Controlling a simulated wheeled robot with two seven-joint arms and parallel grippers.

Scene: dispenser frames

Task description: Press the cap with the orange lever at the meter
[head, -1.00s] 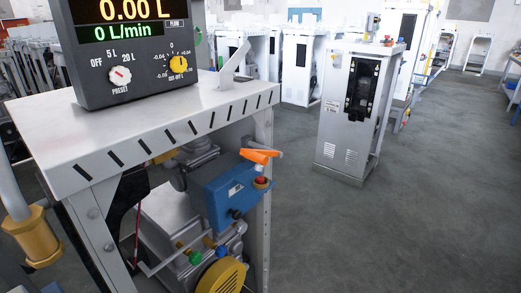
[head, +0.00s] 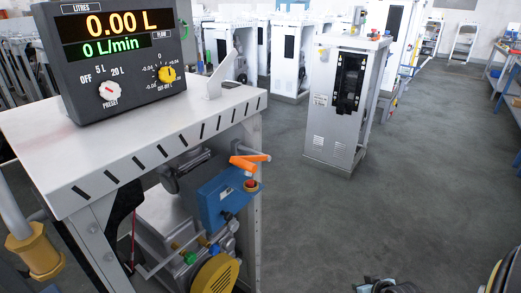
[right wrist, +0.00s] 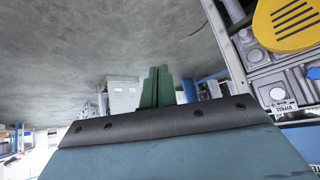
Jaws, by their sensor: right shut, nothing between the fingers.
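The orange lever (head: 249,162) sits at the upper right of a blue box (head: 222,198) under the white bench top. A red cap (head: 251,184) with a yellowish collar is just below the lever, at the box's right end. The meter (head: 112,55) is a dark box on the bench top, its display reading 0.00 L and 0 L/min. My right gripper (right wrist: 157,72) shows green fingers in the right wrist view, shut and empty, apart from the lever and cap. My left gripper is not in view.
The bench frame (head: 252,215) stands right of the blue box. A yellow round cover (head: 214,274) is below it and also shows in the right wrist view (right wrist: 284,22). A white cabinet (head: 338,115) stands on the grey floor at right. The floor between is clear.

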